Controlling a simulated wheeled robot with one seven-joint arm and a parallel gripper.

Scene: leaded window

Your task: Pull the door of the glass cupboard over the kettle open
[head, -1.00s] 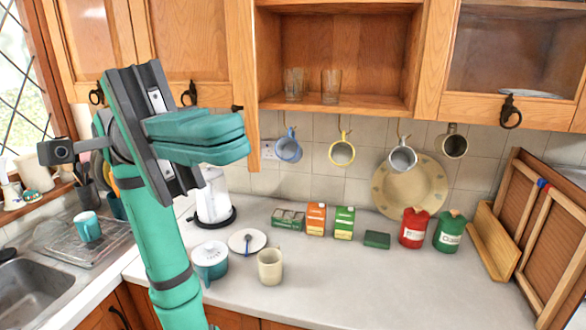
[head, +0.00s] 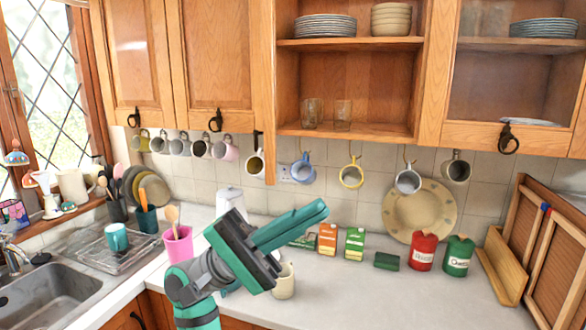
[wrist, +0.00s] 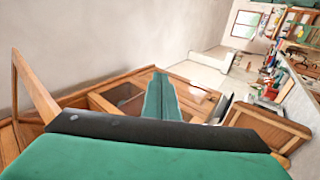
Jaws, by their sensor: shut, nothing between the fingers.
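The middle wall cupboard (head: 346,128) has an open front. Its door (head: 263,75) stands swung out at its left side, seen almost edge-on, with a dark handle (head: 258,137) low on it. The glass is hardly visible at this angle. The white kettle (head: 229,199) stands on the counter below and left, partly hidden by my gripper. My gripper (head: 322,207) is shut and empty, low over the counter, well below the door and apart from it. The wrist view shows the shut fingers (wrist: 161,95) against wooden frames I cannot match with certainty.
A glass-fronted cupboard (head: 508,90) with a ring handle (head: 508,138) is at the right. Several mugs hang under the cupboards, including a blue one (head: 303,173). Cartons (head: 354,243), red and green canisters (head: 422,251) and a cream mug (head: 285,282) stand on the counter.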

